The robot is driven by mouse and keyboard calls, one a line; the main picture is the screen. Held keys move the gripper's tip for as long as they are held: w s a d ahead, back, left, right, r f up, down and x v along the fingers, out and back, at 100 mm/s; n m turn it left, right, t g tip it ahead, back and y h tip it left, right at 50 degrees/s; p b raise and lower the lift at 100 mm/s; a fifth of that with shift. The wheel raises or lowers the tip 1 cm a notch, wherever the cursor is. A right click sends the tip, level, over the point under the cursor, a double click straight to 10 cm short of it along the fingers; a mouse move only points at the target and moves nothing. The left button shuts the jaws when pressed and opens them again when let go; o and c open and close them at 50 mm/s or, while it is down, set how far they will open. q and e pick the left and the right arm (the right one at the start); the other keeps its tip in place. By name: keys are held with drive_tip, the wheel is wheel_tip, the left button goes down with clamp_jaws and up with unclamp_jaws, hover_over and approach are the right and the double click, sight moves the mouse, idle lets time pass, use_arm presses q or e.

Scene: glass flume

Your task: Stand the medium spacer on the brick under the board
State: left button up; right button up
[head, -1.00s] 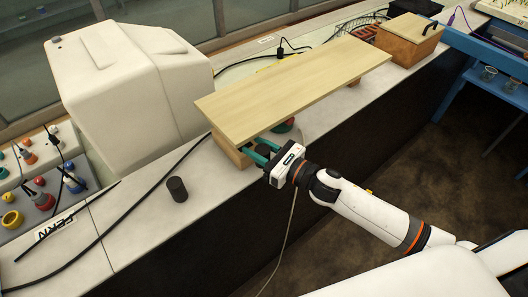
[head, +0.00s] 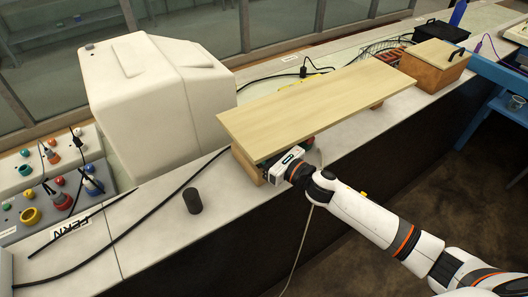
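The pale wooden board (head: 310,105) lies raised over the bench. A tan block (head: 247,165), perhaps the brick, shows under its near left end. A dark upright cylinder (head: 192,201) stands on the bench left of the board; I cannot tell which spacer size it is. My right gripper (head: 280,164) reaches under the board's front edge, just right of the tan block. Its fingertips are hidden by the board and the gripper body, so their opening and anything between them cannot be seen. My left gripper is not in view.
Another block (head: 377,105) shows under the board's far right end. A large white housing (head: 150,105) stands behind left. A wooden box (head: 434,66) stands at the right. Black cables cross the bench left of the board.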

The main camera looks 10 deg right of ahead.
drive_tip(key=shift+w+f+b, duration=0.1)
drive_tip(key=shift+f+b, duration=0.2)
idle(0.6)
drive_tip(key=o, duration=1.2)
